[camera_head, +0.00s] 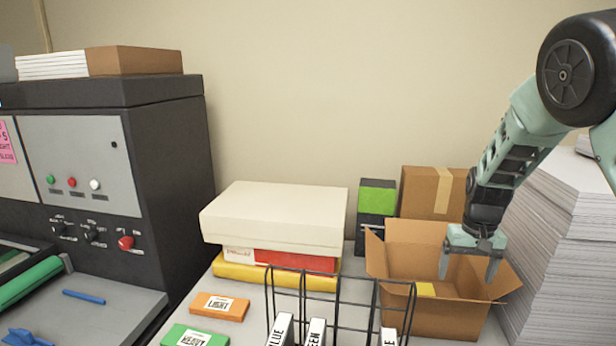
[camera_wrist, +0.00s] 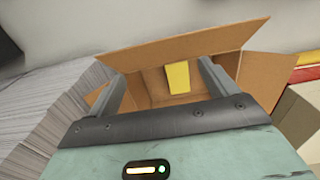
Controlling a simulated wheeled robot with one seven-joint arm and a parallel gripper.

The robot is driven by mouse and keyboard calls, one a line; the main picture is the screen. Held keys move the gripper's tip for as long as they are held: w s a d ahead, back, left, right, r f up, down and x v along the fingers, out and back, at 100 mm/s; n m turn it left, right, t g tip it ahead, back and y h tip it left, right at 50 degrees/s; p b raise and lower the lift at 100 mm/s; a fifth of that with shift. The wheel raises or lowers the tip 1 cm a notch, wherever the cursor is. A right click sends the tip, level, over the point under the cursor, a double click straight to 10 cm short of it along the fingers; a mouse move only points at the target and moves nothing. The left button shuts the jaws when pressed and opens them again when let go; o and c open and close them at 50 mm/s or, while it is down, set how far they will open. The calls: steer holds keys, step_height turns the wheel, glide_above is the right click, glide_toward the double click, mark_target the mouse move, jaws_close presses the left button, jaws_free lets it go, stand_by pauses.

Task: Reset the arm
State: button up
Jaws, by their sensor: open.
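My gripper (camera_head: 470,266) is pale green with grey fingers. In the head view it hangs pointing down over the open cardboard box (camera_head: 438,318) at the right. Its two fingers are spread apart and hold nothing. In the wrist view the gripper (camera_wrist: 160,88) also shows open, with the cardboard box (camera_wrist: 190,48) beyond its fingers. A yellow item (camera_wrist: 178,77) lies inside the box, and it also shows in the head view (camera_head: 426,289). My arm comes in from the upper right of the head view.
A tall stack of paper (camera_head: 565,235) stands right of the box. A closed carton (camera_head: 430,192) is behind it. A wire rack (camera_head: 340,300) with labelled binders stands left of the box. A white box (camera_head: 275,215) sits on red and yellow packs. The laminator (camera_head: 165,165) fills the left.

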steer(key=s+a+r+n+t, duration=0.1)
steer(key=s+a+r, duration=0.15)
steer(key=s, duration=0.75)
steer(key=s+a+r+n+t, duration=0.15)
steer(key=s+r, duration=0.25)
steer(key=s, duration=0.7)
steer(key=s+a+f+n+g+b, duration=0.1)
steer(key=s+a+f+n+b, duration=0.2)
steer(key=s+a+b, duration=0.3)
steer(key=s+a+f+n+g+b, duration=0.1)
steer(key=s+a+f+n+b, duration=0.3)
steer(key=a, duration=0.7)
step_height(320, 180, down, 3)
steer(key=shift+s+a+r+y+b, duration=0.2)
steer(key=shift+s+a+y+b, duration=0.1)
steer(key=shift+s+b, duration=0.85)
steer(key=shift+s+n+g, duration=0.1)
steer(key=shift+n+g, duration=0.15)
